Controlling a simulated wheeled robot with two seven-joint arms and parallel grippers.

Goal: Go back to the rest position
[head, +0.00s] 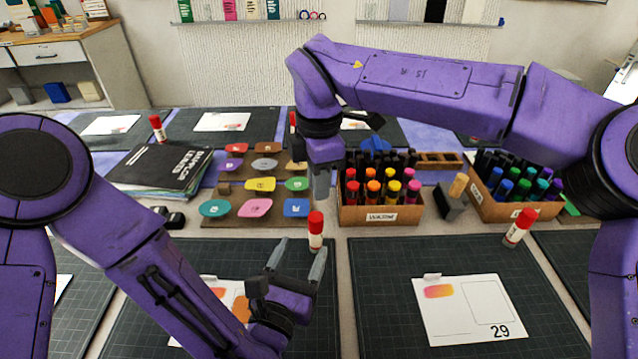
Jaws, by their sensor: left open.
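My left gripper (297,257) is the lower one, low in the middle of the head view. Its two fingers point up the picture and stand apart, with nothing seen between them. A red-capped glue stick (315,231) stands upright just beyond its right fingertip; whether they touch is unclear. My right gripper (320,188) hangs from the upper arm, pointing down over the edge of the palette board (235,219), left of the box of warm-coloured markers (381,214). Its fingers are seen nearly edge-on, so their gap is hidden.
A box of cool-coloured markers (515,207) and a glue stick (520,228) stand at right. A numbered card (467,309) lies on the front right mat (390,290). Another card (183,335) is partly behind my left arm. Black books (160,168) lie at left.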

